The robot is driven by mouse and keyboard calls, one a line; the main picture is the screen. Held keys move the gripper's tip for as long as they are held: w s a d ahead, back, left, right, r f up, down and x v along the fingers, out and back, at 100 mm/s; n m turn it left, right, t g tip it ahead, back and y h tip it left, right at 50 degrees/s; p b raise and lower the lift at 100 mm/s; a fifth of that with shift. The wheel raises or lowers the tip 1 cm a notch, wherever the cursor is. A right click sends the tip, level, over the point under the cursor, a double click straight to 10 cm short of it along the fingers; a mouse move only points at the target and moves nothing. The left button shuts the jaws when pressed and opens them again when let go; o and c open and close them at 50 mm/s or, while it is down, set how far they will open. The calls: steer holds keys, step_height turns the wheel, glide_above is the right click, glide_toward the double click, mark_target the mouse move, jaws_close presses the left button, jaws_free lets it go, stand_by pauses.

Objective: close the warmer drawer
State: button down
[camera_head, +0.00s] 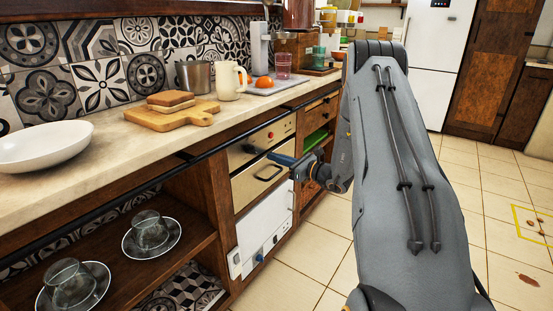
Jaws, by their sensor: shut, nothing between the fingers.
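The warmer drawer (257,184) has a beige metal front with a dark bar handle. It sits in the wooden counter front, below a metal panel (262,142) with a dark knob and a red mark. From this angle I cannot tell how far the drawer stands out. My gripper (272,156) is shut, with blue fingers pointing left. In the picture its tips overlap the top edge of the drawer front, just above the handle. I cannot tell whether they touch it. My arm hides what lies behind it on the right.
A white appliance (262,232) with knobs is below the drawer. An open shelf (190,243) to the left holds glass cups on saucers. The counter (110,140) carries a bowl, a cutting board with bread, and a mug.

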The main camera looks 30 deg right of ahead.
steer(key=shift+w+a+r, duration=0.2)
steer(key=shift+w+r, duration=0.05)
